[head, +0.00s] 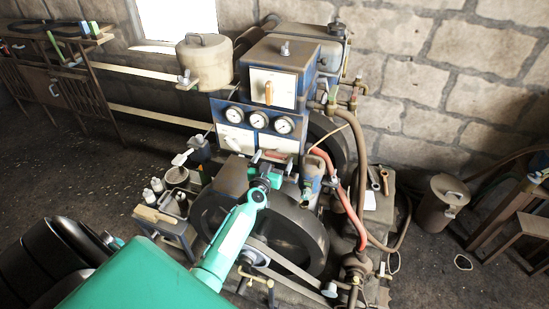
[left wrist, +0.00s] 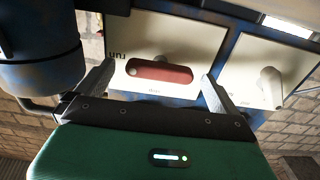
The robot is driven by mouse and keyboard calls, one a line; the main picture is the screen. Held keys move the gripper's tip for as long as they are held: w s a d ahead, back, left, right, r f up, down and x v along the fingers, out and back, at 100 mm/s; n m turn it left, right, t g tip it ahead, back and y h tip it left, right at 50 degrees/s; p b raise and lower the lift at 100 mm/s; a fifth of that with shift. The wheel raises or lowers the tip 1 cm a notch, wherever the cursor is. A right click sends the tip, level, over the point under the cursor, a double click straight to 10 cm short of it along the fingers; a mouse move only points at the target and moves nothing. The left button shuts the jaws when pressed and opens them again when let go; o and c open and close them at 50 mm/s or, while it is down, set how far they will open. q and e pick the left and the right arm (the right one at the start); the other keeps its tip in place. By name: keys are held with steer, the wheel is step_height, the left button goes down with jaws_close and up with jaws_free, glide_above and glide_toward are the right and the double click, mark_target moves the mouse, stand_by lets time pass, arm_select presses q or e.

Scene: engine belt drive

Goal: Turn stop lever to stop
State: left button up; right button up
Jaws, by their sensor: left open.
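The stop lever is a red, rounded bar (left wrist: 160,72) on a white plate (left wrist: 125,35) in the left wrist view. It lies nearly level across the picture. Lettering that seems to read "run" is near its left end; smaller lettering below it is too blurred to read. My left gripper (left wrist: 158,92) is open, with one finger on each side of the lever and no clear contact. In the head view my left gripper (head: 272,162) is in front of the lower right panel plate (head: 283,144) and partly hides the lever. My right gripper is out of view.
Another white plate with a pale knob (left wrist: 270,82) is beside the lever's plate. A blue cylinder (left wrist: 40,60) stands close to one finger. In the head view, gauges (head: 259,120) sit above the plates, a red hose (head: 345,190) runs to the right, and a big flywheel (head: 300,235) is below.

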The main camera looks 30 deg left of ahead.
arm_select(q)
steer(key=shift+w+a, duration=0.2)
steer(key=shift+w, duration=0.4)
steer(key=c, duration=1)
